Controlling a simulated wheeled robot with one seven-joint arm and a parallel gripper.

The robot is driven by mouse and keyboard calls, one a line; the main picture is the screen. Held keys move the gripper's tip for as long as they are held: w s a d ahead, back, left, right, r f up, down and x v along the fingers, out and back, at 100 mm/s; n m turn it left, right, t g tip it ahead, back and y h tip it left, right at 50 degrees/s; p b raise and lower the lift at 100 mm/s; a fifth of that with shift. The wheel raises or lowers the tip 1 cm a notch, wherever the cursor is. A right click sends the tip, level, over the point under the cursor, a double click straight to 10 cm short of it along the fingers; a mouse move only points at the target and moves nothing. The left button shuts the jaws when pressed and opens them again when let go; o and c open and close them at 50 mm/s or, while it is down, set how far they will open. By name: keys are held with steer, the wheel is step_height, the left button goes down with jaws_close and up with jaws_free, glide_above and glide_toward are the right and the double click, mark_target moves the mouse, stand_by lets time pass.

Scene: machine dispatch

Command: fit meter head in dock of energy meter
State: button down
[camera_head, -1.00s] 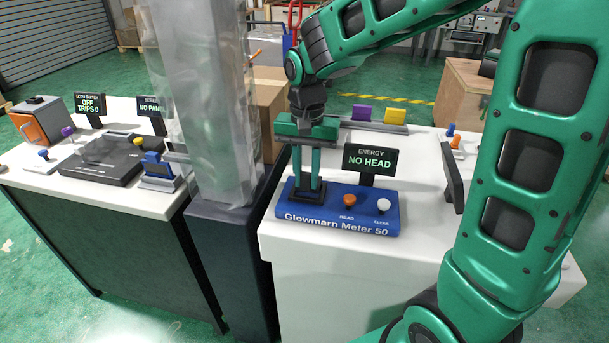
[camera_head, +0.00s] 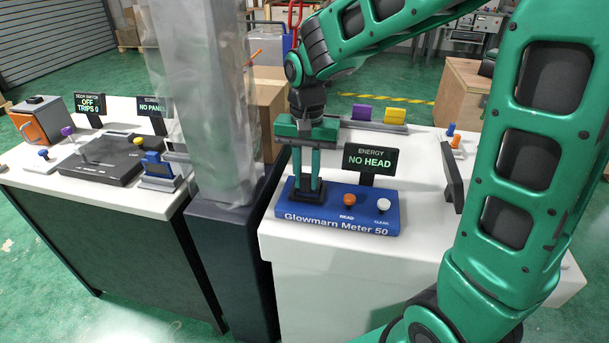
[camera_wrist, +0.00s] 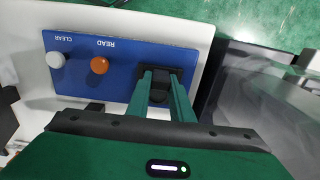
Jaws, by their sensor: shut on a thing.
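The energy meter (camera_head: 345,222) is a blue box on the white counter, labelled Glowmarn Meter 50, with an orange READ knob (camera_head: 348,199) and a white CLEAR knob (camera_head: 383,204). Its screen (camera_head: 369,160) reads NO HEAD. My gripper (camera_head: 306,186) points down over the meter's left part, its fingers shut on a dark piece, likely the meter head (camera_wrist: 158,95). The fingers largely hide this piece. A black dock frame (camera_head: 303,199) surrounds the fingertips on the blue top. I cannot tell whether the head is seated. The wrist view also shows the blue meter (camera_wrist: 120,60).
A grey pillar (camera_head: 205,120) with clear wrapping stands just left of the meter. A rack with purple and yellow blocks (camera_head: 380,114) is behind it. A dark upright panel (camera_head: 454,187) stands to the right. Another counter (camera_head: 60,178) with devices is at the left.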

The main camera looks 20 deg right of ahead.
steer(key=shift+f, duration=1)
steer(key=c, duration=1.5)
jaws_free()
step_height(320, 180, up, 11)
steer(key=shift+f, duration=0.15)
steer(key=s+d+f, duration=0.2)
steer(key=s+d, duration=0.4)
steer(key=s, duration=0.2)
steer(key=s+d+f, duration=0.2)
steer(key=s+d, duration=0.4)
steer(key=s, duration=0.2)
steer(key=s+d+f, duration=0.3)
steer(key=s+d, duration=0.4)
steer(key=s, duration=0.1)
